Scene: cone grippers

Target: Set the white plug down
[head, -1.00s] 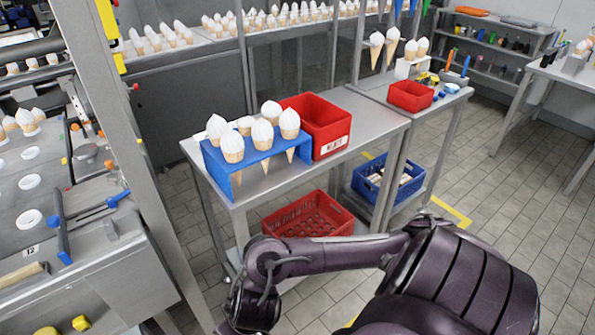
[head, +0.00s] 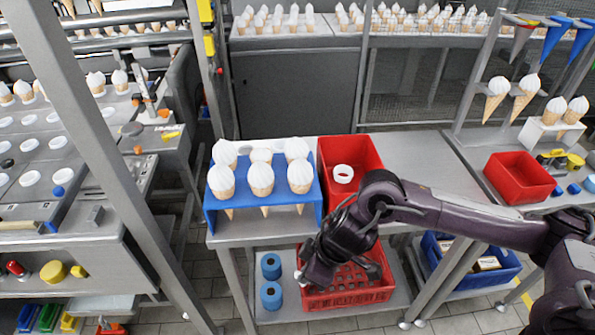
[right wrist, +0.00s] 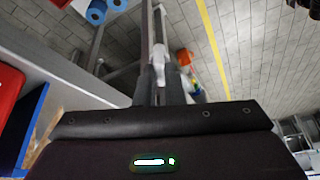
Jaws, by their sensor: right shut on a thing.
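My right gripper (right wrist: 160,75) is shut on a small white piece, which looks like the white plug (right wrist: 158,54), in the right wrist view. In the head view my right arm reaches in from the right, and its dark wrist is low in front of the table's front edge. The fingers are mostly hidden there, and a small pale bit shows at the wrist's left side. The tabletop (head: 415,160) is beyond the wrist. My left gripper is in neither view.
A blue rack (head: 312,212) with several cones stands on the table. Beside it is a red bin (head: 352,150) with a white ring (head: 343,174) inside. Below are a red crate (head: 345,300) and blue rolls (head: 271,296). Free tabletop lies right of the bin.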

